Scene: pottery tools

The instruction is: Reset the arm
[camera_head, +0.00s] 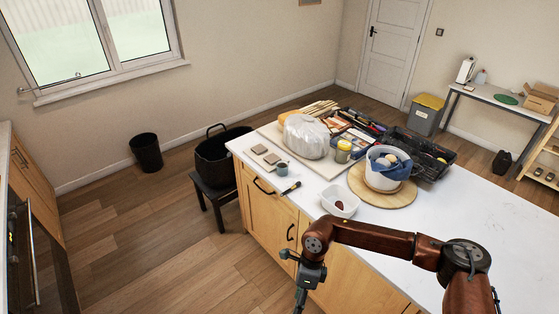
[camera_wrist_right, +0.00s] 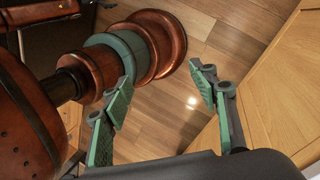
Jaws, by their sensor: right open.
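My right arm reaches in from the lower right in the head view, over the white counter (camera_head: 437,220). Its forearm hangs down in front of the counter's wooden cabinet doors. My right gripper (camera_head: 301,298) is at the bottom edge of that view, partly cut off. In the right wrist view my right gripper (camera_wrist_right: 160,100) has its two green-padded fingers spread wide, with nothing between them. Wooden floor (camera_wrist_right: 182,75) shows beyond the fingers, and a cabinet front stands to the right. My left gripper is not in view.
On the counter are a white tub (camera_head: 339,202), a bucket with a blue cloth (camera_head: 388,168) on a round board (camera_head: 372,194), a bagged clay lump (camera_head: 306,136), a brush (camera_head: 290,188) and a black crate (camera_head: 432,153). A stool (camera_head: 212,197) holds a black bucket (camera_head: 213,160).

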